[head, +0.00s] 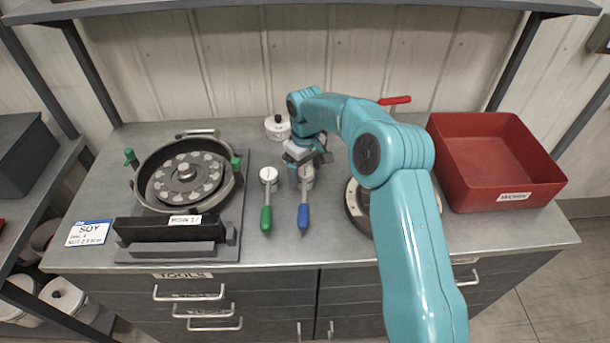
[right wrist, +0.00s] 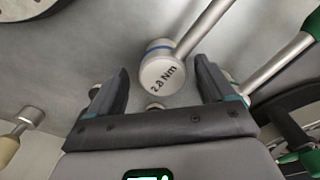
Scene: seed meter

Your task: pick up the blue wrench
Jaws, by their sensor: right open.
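The blue wrench (head: 303,215) lies on the bench with its blue handle toward the front edge and its round head toward the back. My right gripper (head: 306,158) is over the head end, partly covering it. In the right wrist view the wrench's round head (right wrist: 161,72), marked "2.8 Nm" with a blue ring, shows between the two open fingers of my right gripper (right wrist: 163,75). The fingers do not appear closed on it; whether they touch it I cannot tell. My left gripper is not in view.
A green-handled wrench (head: 266,215) lies close to the left. A round seed meter (head: 187,178) and black tray (head: 170,230) are farther left. A white lidded pot (head: 277,128) stands behind. A red bin (head: 530,190) is at right. My arm partly hides a round dial (head: 356,208).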

